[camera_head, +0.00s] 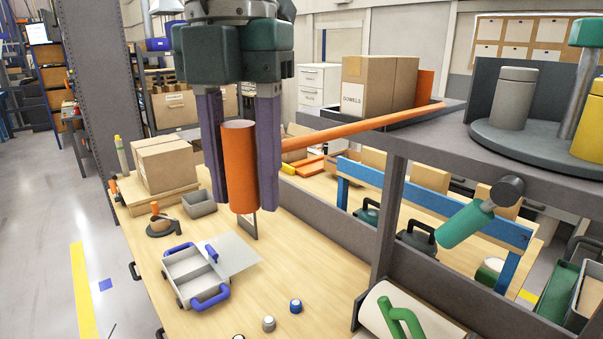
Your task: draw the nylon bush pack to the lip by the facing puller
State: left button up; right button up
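My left gripper (240,205) points down at the upper left of the workbench. Its two purple fingers are shut on the puller's upright orange handle (238,165). The puller's long orange bar (362,127) runs from there up to the right, onto the dark raised shelf. Its orange end plate (425,88) stands upright at the right side of a brown carton (367,86). The carton sits on the shelf near its far left part; its label seems to read "DOWELS". I see no label naming nylon bushes. Whether plate and carton touch, I cannot tell. My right gripper is not in view.
A round caddy (536,145) with a grey canister and a yellow canister stands on the shelf's right. The shelf's front edge (440,148) is bare. Below are a grey tray with blue handles (194,277), small knobs, and stacked cartons (163,165) at left.

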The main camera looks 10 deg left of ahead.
pick_arm(q)
jog(key=shift+o, duration=1.3)
notch_tip(320, 180, up, 10)
jog(key=p, duration=0.6)
